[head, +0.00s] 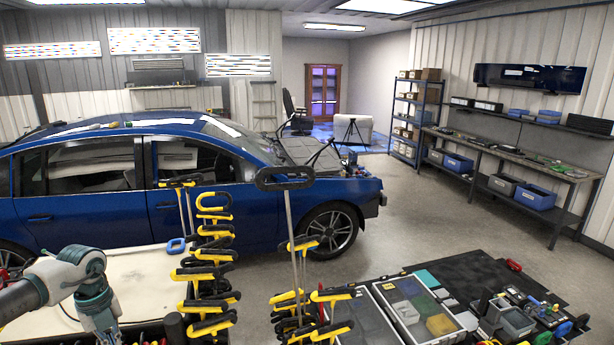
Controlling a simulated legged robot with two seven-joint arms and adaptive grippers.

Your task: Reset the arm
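My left arm (78,272) comes in at the lower left, grey and teal. It bends downward and runs out of the bottom edge, and I cannot see its fingers. My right arm and gripper are not in view. Dent rods with yellow and black handles (208,275) hang in a stacked column right of my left arm. More such handles (332,296) stand at the bottom centre. A tall thin rod with a black looped handle (285,179) rises above them.
A blue car (100,215) stands behind the rods. A pale surface (140,262) lies beside my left arm. A divided case (415,312) and a black tray of small tools (500,300) lie at the lower right. Open floor (440,215) stretches to a workbench (520,160).

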